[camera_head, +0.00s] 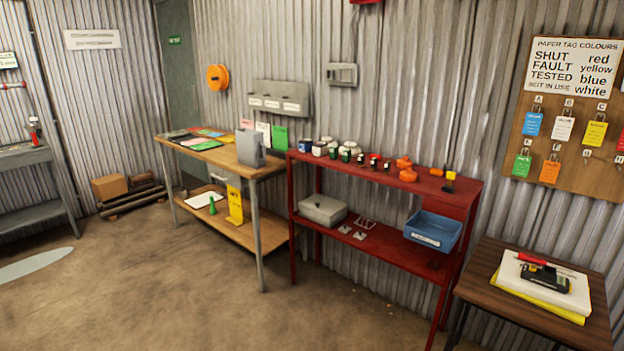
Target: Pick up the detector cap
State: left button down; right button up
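No thing in view can be told for certain as the detector cap. Two small orange pieces, an upper one (404,162) and a lower one (408,175), stand on the top of the red shelf unit (462,186), right of its middle; they are cap-like, but too small to identify. Several small white, dark, green and red items, among them a white one (319,149), stand in rows to their left. A small yellow-and-black item (450,178) stands to their right. Neither of my grippers is in view.
A blue bin (433,230) and a grey box (323,209) sit on the lower red shelf. A wooden workbench (229,156) stands to the left, a dark side table (482,274) at the right. A tag board (570,160) hangs behind. The floor in front is clear.

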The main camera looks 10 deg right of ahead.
aim_at(408, 176)
jog(key=i+z, duration=0.25)
jog(key=i, duration=0.35)
jog(key=i+j+z, duration=0.25)
jog(key=i, duration=0.35)
jog(key=i+j+z, duration=0.2)
jog(key=i+z, duration=0.15)
jog(key=i+j+z, duration=0.35)
jog(key=i, duration=0.1)
